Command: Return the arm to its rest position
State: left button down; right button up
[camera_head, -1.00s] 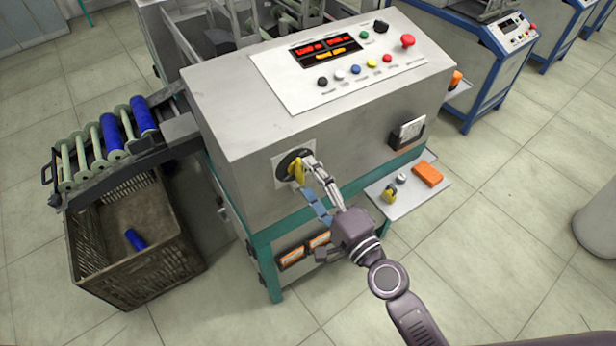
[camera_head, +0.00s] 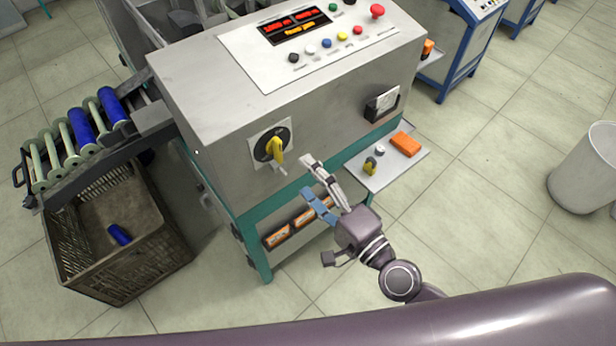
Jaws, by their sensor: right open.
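My right gripper (camera_head: 314,180) is open and empty, in front of the machine's front panel. It is just to the right of and below the yellow-handled rotary switch (camera_head: 275,149), apart from it. The switch has a black round dial on a light square plate, and its yellow handle stands near upright. My right arm (camera_head: 399,279) comes in from the lower right. My left gripper does not show.
The grey winding machine (camera_head: 210,101) fills the middle. A small side shelf (camera_head: 381,181) holds an orange block (camera_head: 405,144). A crate (camera_head: 165,263) with a blue bobbin (camera_head: 119,235) stands at left. A pale bin (camera_head: 585,170) is at right. The floor between is clear.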

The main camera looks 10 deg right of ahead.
jog(key=s+d+f+n+g+h, duration=0.2)
jog(key=d+f+n, duration=0.15)
jog(key=f, duration=0.85)
jog(key=s+d+f+n+g+h, duration=0.2)
jog(key=s+d+f, duration=0.15)
jog(key=f, duration=0.85)
jog(key=s+d+f+n+g+h, duration=0.15)
jog(key=d+f, duration=0.35)
jog(key=f, duration=0.7)
jog(key=s+d+f+n+g+h, duration=0.1)
jog(key=s+d+f+n+g, duration=0.1)
jog(key=s+f, duration=0.4)
jog(key=s+d+f+n+g+h, duration=0.1)
jog(key=s+f, duration=0.6)
jog(key=s, duration=0.7)
jog(key=s+d+f+n+g+h, duration=0.1)
jog(key=s+d+f+n+g, duration=0.2)
jog(key=s+f+g, duration=0.3)
jog(key=s+n, duration=0.1)
jog(key=s, duration=0.3)
jog(key=shift+f+h, duration=0.2)
jog(key=shift+h, duration=0.15)
